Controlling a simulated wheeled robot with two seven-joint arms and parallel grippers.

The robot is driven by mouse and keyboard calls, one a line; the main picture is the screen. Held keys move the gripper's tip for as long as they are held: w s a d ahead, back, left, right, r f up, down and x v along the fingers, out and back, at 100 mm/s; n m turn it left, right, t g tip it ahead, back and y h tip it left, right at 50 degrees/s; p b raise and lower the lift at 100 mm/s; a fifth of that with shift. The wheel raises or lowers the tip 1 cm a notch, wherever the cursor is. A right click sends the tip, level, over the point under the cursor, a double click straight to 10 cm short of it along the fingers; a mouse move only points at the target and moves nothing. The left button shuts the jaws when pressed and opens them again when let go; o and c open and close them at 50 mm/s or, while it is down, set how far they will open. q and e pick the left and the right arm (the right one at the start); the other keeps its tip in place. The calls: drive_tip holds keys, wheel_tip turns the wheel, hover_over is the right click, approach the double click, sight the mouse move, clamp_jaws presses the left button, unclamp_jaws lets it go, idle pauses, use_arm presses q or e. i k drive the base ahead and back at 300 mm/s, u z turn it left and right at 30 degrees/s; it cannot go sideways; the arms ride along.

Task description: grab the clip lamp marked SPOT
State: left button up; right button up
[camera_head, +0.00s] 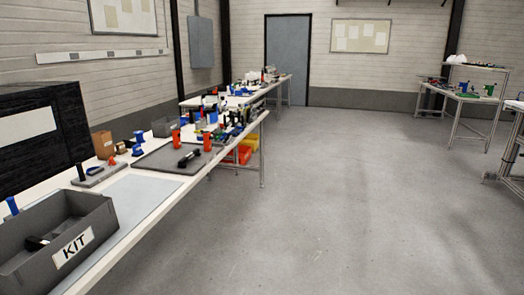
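No label reading SPOT can be made out, and I cannot pick out a clip lamp for sure. A small black object (189,157) lies on a dark grey mat (150,162) on the left workbench; its kind and any marking are too small to tell. Another dark item (38,242) lies inside the grey bin marked KIT (88,238), mostly hidden by the bin's walls. Many small items crowd the bench farther back. Neither of my grippers shows.
The long white bench (150,212) runs along the left, with orange-red pieces (207,142) and a brown box (103,144) on it. Yellow and red bins (240,154) sit below. Another bench (470,97) stands far right. The grey floor (330,200) between is clear.

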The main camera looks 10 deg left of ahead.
sight(207, 143)
drive_tip(key=z, duration=0.5)
drive_tip(key=i, duration=0.8)
drive_tip(key=u, duration=0.6)
drive_tip(key=i, duration=1.4)
drive_tip(key=u, duration=1.2)
